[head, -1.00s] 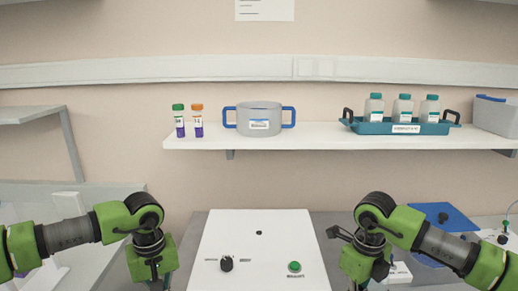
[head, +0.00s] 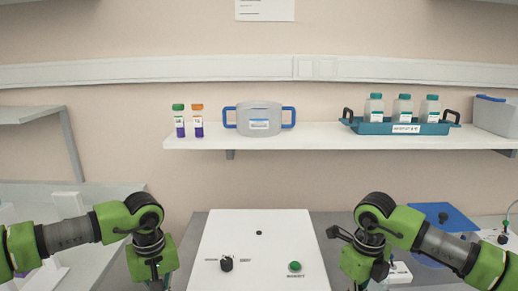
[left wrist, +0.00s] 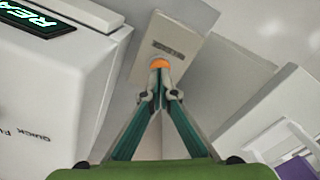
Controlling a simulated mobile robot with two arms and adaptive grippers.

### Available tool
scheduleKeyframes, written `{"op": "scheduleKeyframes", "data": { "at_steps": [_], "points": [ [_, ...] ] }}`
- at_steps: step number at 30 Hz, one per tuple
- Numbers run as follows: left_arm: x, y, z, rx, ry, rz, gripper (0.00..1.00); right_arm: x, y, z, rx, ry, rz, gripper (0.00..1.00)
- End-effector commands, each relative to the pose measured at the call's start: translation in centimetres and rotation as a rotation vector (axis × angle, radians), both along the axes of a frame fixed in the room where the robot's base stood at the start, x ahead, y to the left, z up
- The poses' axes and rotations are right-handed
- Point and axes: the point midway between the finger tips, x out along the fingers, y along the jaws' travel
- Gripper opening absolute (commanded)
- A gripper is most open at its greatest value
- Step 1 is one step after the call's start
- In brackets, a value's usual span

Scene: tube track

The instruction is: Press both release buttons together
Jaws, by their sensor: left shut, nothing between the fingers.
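In the left wrist view an orange button (left wrist: 159,63) sits on the end of a pale beige box (left wrist: 168,45) with a small dark label. My left gripper (left wrist: 159,82) is shut and empty, its fingertips at or just short of the button; I cannot tell whether they touch. A second orange button is not seen. In the head view both my wrists are at the bottom edge, either side of a white-topped machine (head: 258,228). My right gripper's fingers are cut off there, so its state cannot be told.
The machine's top has a black knob (head: 226,264) and a green button (head: 295,266). A wall shelf (head: 330,137) holds two capped tubes, a blue-handled pot (head: 259,119) and a teal tray (head: 376,128) of bottles. A blue mat (head: 440,217) lies behind my right arm.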

Motion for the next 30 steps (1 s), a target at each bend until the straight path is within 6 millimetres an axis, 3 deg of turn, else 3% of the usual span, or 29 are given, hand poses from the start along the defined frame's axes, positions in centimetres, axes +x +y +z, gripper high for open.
{"op": "scheduleKeyframes", "data": {
  "at_steps": [30],
  "points": [
    [0.01, 0.00, -0.97, 0.000, 0.000, 0.000, 0.00, 0.01, -0.01, 0.00, 0.000, 0.000, 0.000, 0.00]
  ]
}}
